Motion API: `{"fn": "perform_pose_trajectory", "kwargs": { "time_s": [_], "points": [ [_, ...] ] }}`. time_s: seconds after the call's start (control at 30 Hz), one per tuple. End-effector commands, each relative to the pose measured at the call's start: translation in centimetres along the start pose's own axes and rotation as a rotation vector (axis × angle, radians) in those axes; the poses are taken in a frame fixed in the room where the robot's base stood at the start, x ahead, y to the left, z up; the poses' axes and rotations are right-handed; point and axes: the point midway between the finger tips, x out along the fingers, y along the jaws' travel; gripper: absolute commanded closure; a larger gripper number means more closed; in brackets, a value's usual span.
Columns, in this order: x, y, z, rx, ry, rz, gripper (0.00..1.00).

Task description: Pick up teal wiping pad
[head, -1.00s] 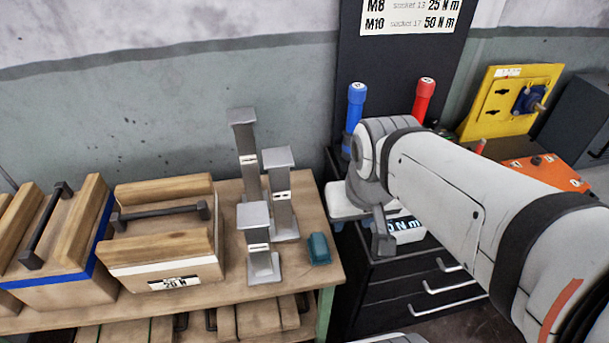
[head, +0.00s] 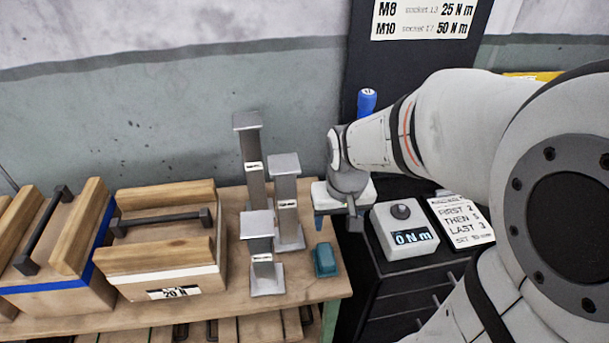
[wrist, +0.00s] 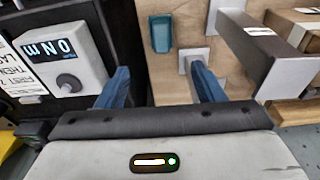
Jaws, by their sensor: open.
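The teal wiping pad (head: 326,260) lies on the wooden bench top near its right end, beside the grey metal posts. In the wrist view the teal pad (wrist: 161,34) shows ahead of the fingers, nearly between their lines. My gripper (head: 338,222) is above and just behind the pad in the head view, pointing down. In the wrist view my gripper (wrist: 160,85) has its two blue fingers spread wide with nothing between them. The pad is apart from the fingers.
Several grey posts, including a short front post (head: 262,255), stand close left of the pad. Wooden boxes with handles, one white-banded (head: 165,245), sit further left. A torque tester (head: 403,230) stands on the dark cabinet to the right.

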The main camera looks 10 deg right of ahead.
Motion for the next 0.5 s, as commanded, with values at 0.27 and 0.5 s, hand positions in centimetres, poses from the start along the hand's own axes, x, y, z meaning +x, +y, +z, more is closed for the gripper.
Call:
{"fn": "perform_pose_trajectory", "kwargs": {
  "time_s": [0.27,0.5],
  "points": [
    [11.2,0.0,-3.0,0.015,-0.109,0.002,0.38],
    [15.6,0.0,-3.6,0.02,-0.142,0.003,0.38]
  ]
}}
